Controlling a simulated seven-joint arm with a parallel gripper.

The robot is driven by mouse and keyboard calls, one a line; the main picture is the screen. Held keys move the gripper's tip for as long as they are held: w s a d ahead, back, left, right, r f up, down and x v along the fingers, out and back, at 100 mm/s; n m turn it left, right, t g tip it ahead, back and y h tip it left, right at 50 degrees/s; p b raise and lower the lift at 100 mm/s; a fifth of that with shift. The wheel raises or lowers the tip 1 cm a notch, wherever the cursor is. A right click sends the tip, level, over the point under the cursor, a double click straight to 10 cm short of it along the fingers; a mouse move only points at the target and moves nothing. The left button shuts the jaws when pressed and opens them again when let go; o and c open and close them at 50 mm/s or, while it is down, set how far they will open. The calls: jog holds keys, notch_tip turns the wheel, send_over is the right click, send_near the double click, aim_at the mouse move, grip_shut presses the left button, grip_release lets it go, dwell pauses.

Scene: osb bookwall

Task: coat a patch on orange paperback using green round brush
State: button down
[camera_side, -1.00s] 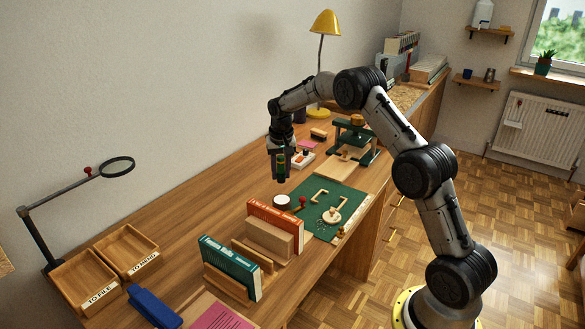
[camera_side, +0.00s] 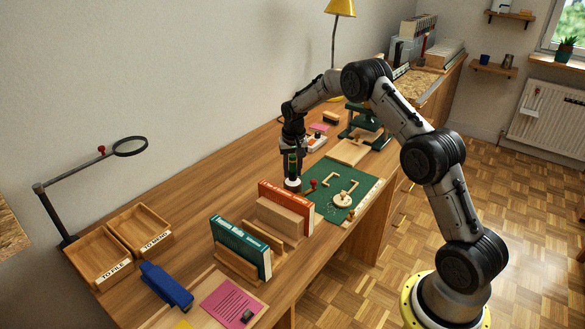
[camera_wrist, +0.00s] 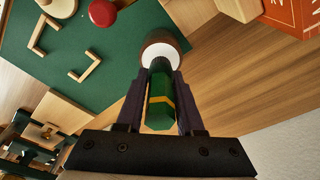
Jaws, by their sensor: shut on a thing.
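My gripper (camera_side: 293,168) is shut on the green round brush (camera_wrist: 160,103), which has a yellow band and shows between the fingers in the wrist view. The brush points down at a round pot with white contents (camera_wrist: 160,52); in the side view the pot (camera_side: 292,184) is directly under my gripper. The brush's lower end is at or in the pot; I cannot tell how deep. The orange paperback (camera_side: 287,207) stands upright in a wooden holder, in front of the pot. Its corner also shows at top right in the wrist view (camera_wrist: 291,14).
A green mat (camera_side: 335,177) lies right of the pot with wooden corner pieces, a red-knobbed item (camera_side: 313,183) and a round wooden piece (camera_side: 342,200). A teal book (camera_side: 240,246) stands nearer the camera. The table left of the pot is clear.

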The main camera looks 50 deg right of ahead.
jog(key=shift+f, duration=0.55)
dwell(1.4)
jog(key=shift+r, duration=0.1)
jog(key=shift+r, duration=3.5)
